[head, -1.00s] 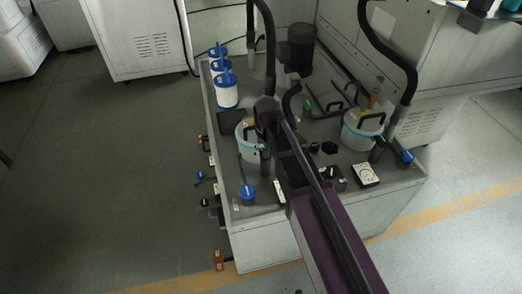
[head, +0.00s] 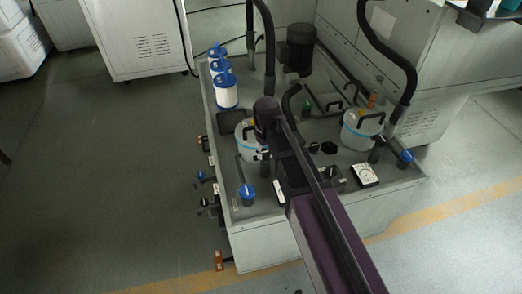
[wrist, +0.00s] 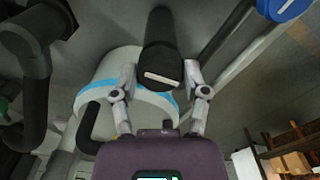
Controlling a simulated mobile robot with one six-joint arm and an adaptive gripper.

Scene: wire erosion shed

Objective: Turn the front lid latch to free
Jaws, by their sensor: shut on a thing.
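The front lid latch (wrist: 163,78) shows in the wrist view as a round black post with a white stripe on its end. My gripper (wrist: 161,70) has its two pale fingers on either side of this post, shut on it. Behind it is a whitish round pot (wrist: 105,70) with a blue band and a black handle at its left. In the head view my gripper (head: 263,154) is beside the left pot (head: 246,130), which my arm partly covers. The latch is mostly hidden there by my arm.
A second pot (head: 362,128) with a black handle stands at the right of the grey tank top. White blue-topped cylinders (head: 226,92) stand at the back left, and a dark motor (head: 301,47) at the back. Black hoses (head: 400,60) arch over the tank. A blue cap (head: 247,192) is near the front.

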